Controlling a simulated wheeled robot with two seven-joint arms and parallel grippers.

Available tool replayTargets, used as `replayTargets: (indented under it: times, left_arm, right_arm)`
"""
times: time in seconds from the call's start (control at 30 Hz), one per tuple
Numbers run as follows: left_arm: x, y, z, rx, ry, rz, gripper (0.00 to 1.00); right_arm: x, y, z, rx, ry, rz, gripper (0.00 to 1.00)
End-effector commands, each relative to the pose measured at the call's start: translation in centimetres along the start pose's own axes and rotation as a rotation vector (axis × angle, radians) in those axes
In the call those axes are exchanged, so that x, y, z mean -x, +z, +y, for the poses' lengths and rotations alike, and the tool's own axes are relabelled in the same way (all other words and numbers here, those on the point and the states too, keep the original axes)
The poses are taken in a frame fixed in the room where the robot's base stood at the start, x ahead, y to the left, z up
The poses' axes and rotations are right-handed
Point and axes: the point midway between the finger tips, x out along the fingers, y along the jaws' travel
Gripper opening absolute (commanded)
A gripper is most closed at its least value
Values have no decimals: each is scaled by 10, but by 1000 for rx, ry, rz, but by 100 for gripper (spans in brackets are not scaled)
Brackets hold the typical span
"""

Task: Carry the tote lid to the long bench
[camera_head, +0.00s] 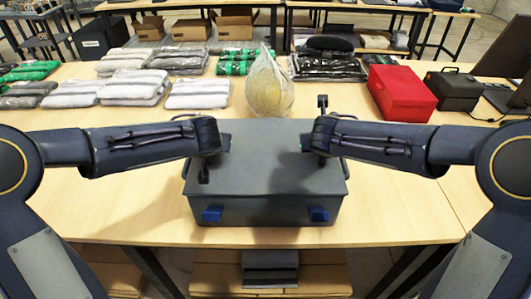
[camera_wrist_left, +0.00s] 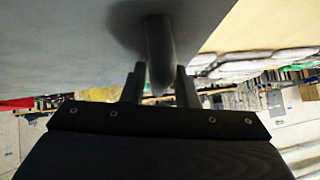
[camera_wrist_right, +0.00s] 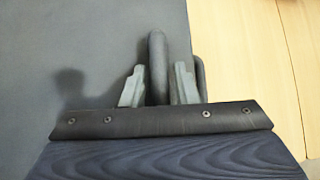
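A grey tote (camera_head: 262,210) with blue latches stands on the wooden bench in front of me. Its flat grey lid (camera_head: 265,170) sits on top. Both grippers are low over the lid, one at each side. My left gripper (camera_head: 206,160) is at the left handle; in the left wrist view this dark upright handle (camera_wrist_left: 160,50) stands between the two fingers, with slim gaps beside it. My right gripper (camera_head: 322,130) is at the right handle; in the right wrist view that handle (camera_wrist_right: 157,70) lies between the fingers, apparently not clamped. Handle ends are partly hidden.
A netted yellowish bag (camera_head: 269,88) stands right behind the tote. A red box (camera_head: 401,93) and a black box (camera_head: 453,90) are at right. Folded grey and green packs line the back left. Another long table (camera_head: 345,5) is beyond. Bench is clear beside the tote.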

Motion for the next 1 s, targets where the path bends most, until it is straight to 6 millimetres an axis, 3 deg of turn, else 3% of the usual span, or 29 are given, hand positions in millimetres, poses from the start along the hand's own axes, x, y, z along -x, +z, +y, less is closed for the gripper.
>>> replayTargets:
  times: [0.07,0.27,0.67,1.0]
  left_arm:
    - [0,0,0,0,0,0,26]
    - [0,0,0,0,0,0,0]
    - [2,-2,0,0,0,2,0]
    - [24,-24,-6,0,0,2,0]
  right_arm:
    - [0,0,0,0,0,0,26]
    - [0,0,0,0,0,0,0]
    - [2,2,0,0,0,-1,0]
    - [24,24,-6,0,0,-1,0]
